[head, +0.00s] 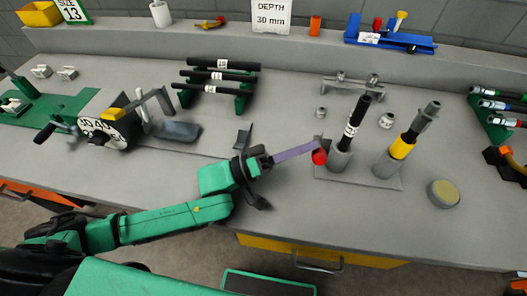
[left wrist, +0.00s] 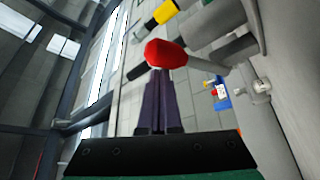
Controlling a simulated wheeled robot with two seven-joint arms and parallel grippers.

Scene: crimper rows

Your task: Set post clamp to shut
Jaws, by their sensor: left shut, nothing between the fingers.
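The post clamp (head: 340,161) is a grey cylinder on a flat grey plate. A black rod (head: 352,125) with a white label stands upright in it, tilting slightly. The clamp's red lever knob (head: 319,157) sits low on its left side. My left gripper (head: 314,146) is shut and empty, its purple fingers reaching from the left with the tips beside the knob. In the left wrist view the red knob (left wrist: 166,53) is just beyond the fingertips, with a grey lever arm (left wrist: 205,64) running right from it. I cannot tell whether the tips touch it. My right gripper is not in view.
A second grey post (head: 386,166) holds a rod with a yellow band, right of the clamp. A round tin (head: 444,194) lies further right. A green rack (head: 243,101) of black rods and a dial device (head: 110,130) stand to the left. The bench front is mostly clear.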

